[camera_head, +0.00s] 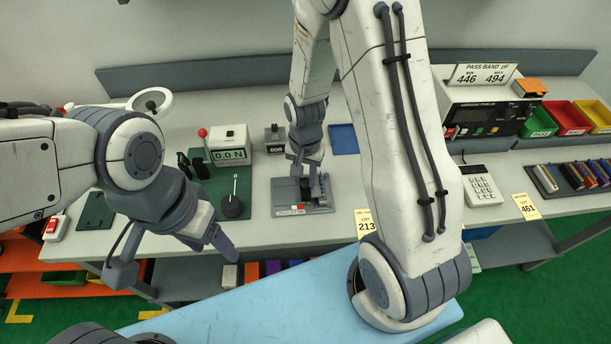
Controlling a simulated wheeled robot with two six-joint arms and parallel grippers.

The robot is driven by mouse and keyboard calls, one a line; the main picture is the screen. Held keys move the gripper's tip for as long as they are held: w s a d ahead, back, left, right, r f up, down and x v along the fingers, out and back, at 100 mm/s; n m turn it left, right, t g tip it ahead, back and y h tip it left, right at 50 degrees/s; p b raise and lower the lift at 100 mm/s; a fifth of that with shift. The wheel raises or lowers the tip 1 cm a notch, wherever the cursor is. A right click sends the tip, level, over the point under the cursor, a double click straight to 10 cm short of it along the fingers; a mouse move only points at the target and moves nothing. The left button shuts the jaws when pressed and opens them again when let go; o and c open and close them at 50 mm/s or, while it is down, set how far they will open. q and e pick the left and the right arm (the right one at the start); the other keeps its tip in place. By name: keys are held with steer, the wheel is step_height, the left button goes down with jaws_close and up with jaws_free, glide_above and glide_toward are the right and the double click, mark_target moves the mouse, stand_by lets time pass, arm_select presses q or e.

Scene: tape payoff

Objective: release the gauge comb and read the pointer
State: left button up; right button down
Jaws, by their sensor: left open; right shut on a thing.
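My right gripper (308,180) reaches down onto the grey fixture (288,211) with a printed front label, on the bench at centre. It is shut on a small part there, apparently the gauge comb, mostly hidden by the fingers. Small dark, red and pale parts sit around the fingertips. No pointer reading can be made out at this size. My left gripper (173,259) is open and empty in front of the bench's front edge, at left, apart from the fixture.
A keypad device (481,186) and coloured bins (567,117) stand right.

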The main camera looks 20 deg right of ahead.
stand_by(0.7)
steer(key=shift+w+a, duration=0.2)
steer(key=shift+a, duration=0.45)
steer(key=shift+w+a, duration=0.2)
steer(key=shift+a, duration=0.4)
steer(key=c, duration=0.6)
jaws_free()
steer(key=shift+d, duration=0.1)
step_height(320, 180, up, 11)
steer(key=shift+f+b, duration=0.2)
steer(key=shift+b, duration=0.2)
steer(key=shift+s, duration=0.1)
